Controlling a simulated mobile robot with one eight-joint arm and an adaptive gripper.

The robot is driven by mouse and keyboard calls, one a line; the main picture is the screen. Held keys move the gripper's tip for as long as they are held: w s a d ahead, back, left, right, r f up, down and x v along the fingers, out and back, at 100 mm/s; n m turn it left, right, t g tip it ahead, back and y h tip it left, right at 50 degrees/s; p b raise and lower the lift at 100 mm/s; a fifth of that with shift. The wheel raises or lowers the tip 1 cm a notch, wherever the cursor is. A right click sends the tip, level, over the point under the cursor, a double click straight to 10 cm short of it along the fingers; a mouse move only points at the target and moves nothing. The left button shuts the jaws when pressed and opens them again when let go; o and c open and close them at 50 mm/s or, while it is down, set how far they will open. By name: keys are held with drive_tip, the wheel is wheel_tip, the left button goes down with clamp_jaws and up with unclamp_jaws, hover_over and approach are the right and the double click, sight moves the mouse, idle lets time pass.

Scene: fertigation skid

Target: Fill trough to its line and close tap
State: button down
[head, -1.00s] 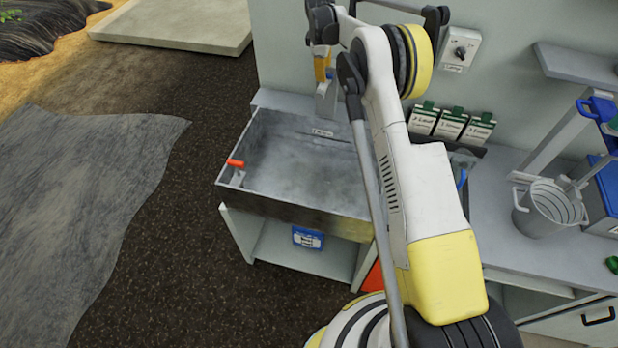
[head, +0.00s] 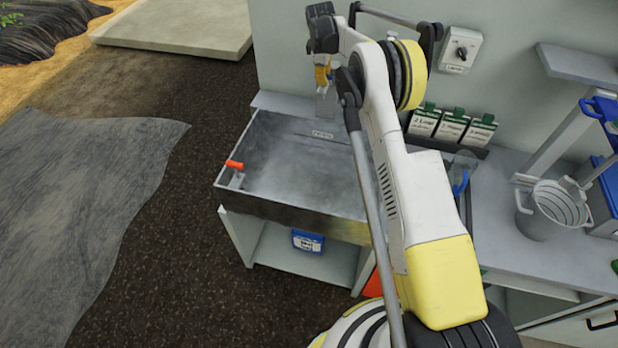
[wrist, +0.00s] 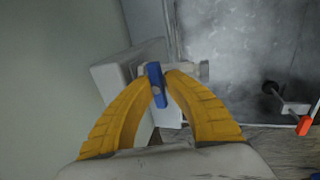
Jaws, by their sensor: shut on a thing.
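The grey trough (head: 290,208) stands against the wall. A small pale label (head: 322,134) is on its inner back wall, and its writing is too small to read. The floor inside looks mottled grey; I cannot tell the water level. In the wrist view the trough's inside (wrist: 235,50) shows at upper right. My gripper (head: 323,78) is at the trough's back edge. In the wrist view its yellow fingers (wrist: 160,80) are shut on the blue tap handle (wrist: 156,88). The tap's pale body is partly hidden behind the fingers.
An orange-handled fitting (head: 235,164) is at the trough's left corner. Several labelled packets (head: 450,124) stand at the wall, below a switch box (head: 461,50). A grey bucket (head: 548,215) stands on the right counter. My arm hides the trough's right end.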

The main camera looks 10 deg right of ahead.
drive_tip(key=shift+w+d, duration=0.1)
idle(0.3)
drive_tip(key=n+y+b, duration=0.1)
drive_tip(key=n, duration=0.2)
drive_tip(key=shift+d+n+t, duration=0.1)
drive_tip(key=shift+n+t, duration=0.2)
drive_tip(key=shift+n, duration=0.1)
drive_tip(key=n+y+b, duration=0.1)
drive_tip(key=n, duration=0.2)
drive_tip(key=n+y, duration=0.1)
drive_tip(key=n, duration=0.3)
drive_tip(key=shift+n, duration=0.4)
drive_tip(key=n+y, duration=0.1)
drive_tip(key=n, duration=0.1)
drive_tip(key=shift+r+n+g, duration=0.1)
drive_tip(key=shift+n+g, duration=0.3)
drive_tip(key=shift+a, duration=0.25)
idle(4.9)
